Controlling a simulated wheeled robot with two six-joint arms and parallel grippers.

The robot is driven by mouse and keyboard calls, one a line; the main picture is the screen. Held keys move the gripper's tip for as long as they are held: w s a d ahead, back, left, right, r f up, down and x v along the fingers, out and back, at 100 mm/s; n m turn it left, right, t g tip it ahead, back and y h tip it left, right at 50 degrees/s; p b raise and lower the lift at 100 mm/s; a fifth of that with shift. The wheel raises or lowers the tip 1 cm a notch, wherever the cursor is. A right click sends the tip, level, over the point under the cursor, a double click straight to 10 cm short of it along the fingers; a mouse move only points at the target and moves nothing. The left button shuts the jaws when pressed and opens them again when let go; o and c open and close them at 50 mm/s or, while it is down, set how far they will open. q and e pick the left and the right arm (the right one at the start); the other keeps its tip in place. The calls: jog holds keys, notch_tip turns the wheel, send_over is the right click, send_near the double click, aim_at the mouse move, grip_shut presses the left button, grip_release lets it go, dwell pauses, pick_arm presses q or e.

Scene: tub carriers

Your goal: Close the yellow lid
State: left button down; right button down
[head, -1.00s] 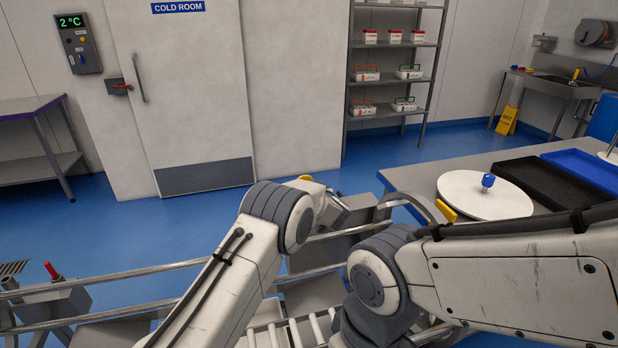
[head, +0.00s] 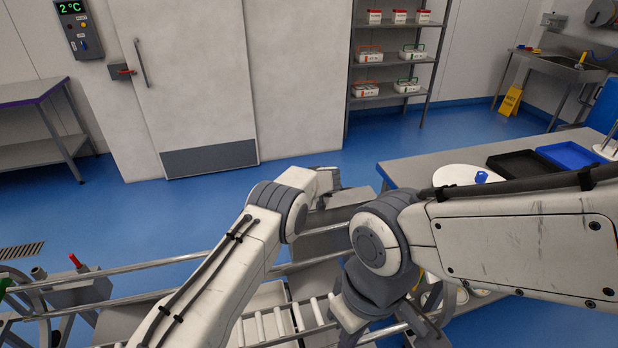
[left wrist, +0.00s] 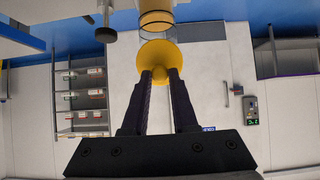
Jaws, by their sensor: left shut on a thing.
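In the left wrist view my left gripper (left wrist: 160,74) is shut on the small knob of the round yellow lid (left wrist: 157,54). The lid stands out beyond my fingertips. Just past it is a round, see-through vessel with yellow in it or on it (left wrist: 157,20); lid and vessel overlap in the picture, and I cannot tell whether they touch. In the head view my left wrist hides its fingers and the lid. My right arm bends down in front, and its fingers cannot be made out clearly.
A grey table (head: 408,174) at the right bears a white disc with a blue knob (head: 455,174), a black tray (head: 525,163) and a blue tray (head: 575,158). A railed conveyor (head: 190,268) runs close in front. Blue floor is clear beyond.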

dwell(0.3)
pick_arm(q)
jog(key=c, duration=0.7)
grip_release()
jog(key=b+v, duration=0.2)
jog(key=v, duration=0.8)
jog(key=shift+s+r+b, duration=0.15)
jog(key=shift+b, duration=0.2)
jog(key=shift+d, duration=0.1)
